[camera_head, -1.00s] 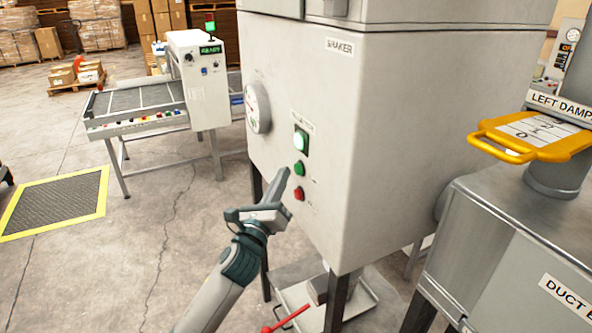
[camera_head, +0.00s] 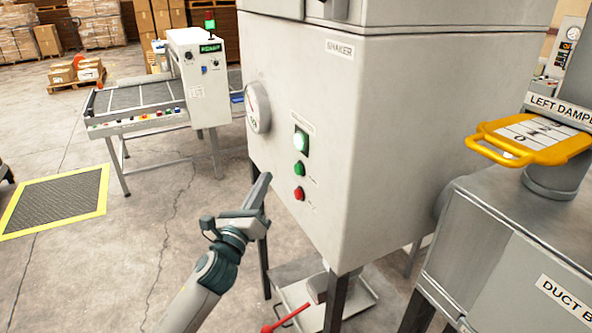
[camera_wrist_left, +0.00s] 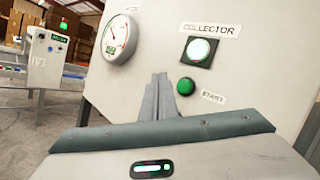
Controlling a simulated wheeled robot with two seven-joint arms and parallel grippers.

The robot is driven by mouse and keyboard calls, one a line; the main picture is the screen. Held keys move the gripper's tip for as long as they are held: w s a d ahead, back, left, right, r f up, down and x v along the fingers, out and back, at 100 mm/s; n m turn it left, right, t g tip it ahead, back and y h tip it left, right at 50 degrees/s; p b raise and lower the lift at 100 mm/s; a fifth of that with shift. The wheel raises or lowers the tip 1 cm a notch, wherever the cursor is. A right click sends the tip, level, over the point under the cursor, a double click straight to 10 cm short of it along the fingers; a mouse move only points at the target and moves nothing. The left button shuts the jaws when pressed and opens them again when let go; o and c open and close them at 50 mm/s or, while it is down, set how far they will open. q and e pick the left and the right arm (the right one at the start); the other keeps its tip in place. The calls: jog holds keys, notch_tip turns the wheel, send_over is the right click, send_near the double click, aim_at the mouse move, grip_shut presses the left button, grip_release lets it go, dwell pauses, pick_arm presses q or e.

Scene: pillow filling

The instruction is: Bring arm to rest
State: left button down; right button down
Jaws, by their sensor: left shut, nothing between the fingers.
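My left gripper (camera_head: 262,182) is shut and empty. In the head view it is apart from the front of the grey shaker cabinet (camera_head: 410,130), to the left of the red button (camera_head: 299,194). The green button (camera_head: 300,169) is above the red one, and a lit green lamp (camera_head: 301,141) is above both. In the left wrist view the shut fingers (camera_wrist_left: 160,82) point up toward the panel, left of the green start button (camera_wrist_left: 186,86). The lit collector lamp (camera_wrist_left: 198,49) shows there too. My right gripper is not in view.
A round gauge (camera_head: 257,107) is on the cabinet's left side. A conveyor machine (camera_head: 198,78) stands behind at left. A yellow damper handle (camera_head: 530,138) and a metal duct box (camera_head: 510,240) are at right. A red-handled tray (camera_head: 350,297) lies below. The floor at left is open.

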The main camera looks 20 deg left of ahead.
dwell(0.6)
pick_arm(q)
jog(key=s+a+f+n+g+b, duration=0.15)
jog(key=f+n+g, duration=0.3)
jog(key=f, duration=1.45)
jog(key=s+d+f+n+g+b, duration=0.1)
jog(key=s+f+n+g, duration=0.35)
jog(key=f, duration=1.55)
jog(key=s+f+n+g, duration=0.1)
jog(key=s+f+n, duration=0.15)
jog(key=f, duration=0.45)
jog(key=s+f+n, duration=0.2)
jog(key=f+n, duration=0.1)
jog(key=f, duration=0.4)
jog(key=s+d+f+n+g, duration=0.2)
jog(key=s+f+n+g, duration=0.1)
jog(key=s+f, duration=0.9)
jog(key=s+d+f+n+g+b, duration=0.1)
jog(key=s+f, duration=0.5)
jog(key=s, duration=0.6)
jog(key=s+d+f+n+g, duration=0.3)
jog(key=s+f+n, duration=0.3)
jog(key=s, duration=0.6)
jog(key=s+d+f+n+g+b, duration=0.1)
jog(key=s+d+f+n+g, duration=0.1)
jog(key=s+f, duration=0.5)
jog(key=s+n+g, duration=0.1)
jog(key=s, duration=0.5)
jog(key=shift+d+f+b, duration=0.2)
jog(key=shift+b, duration=0.15)
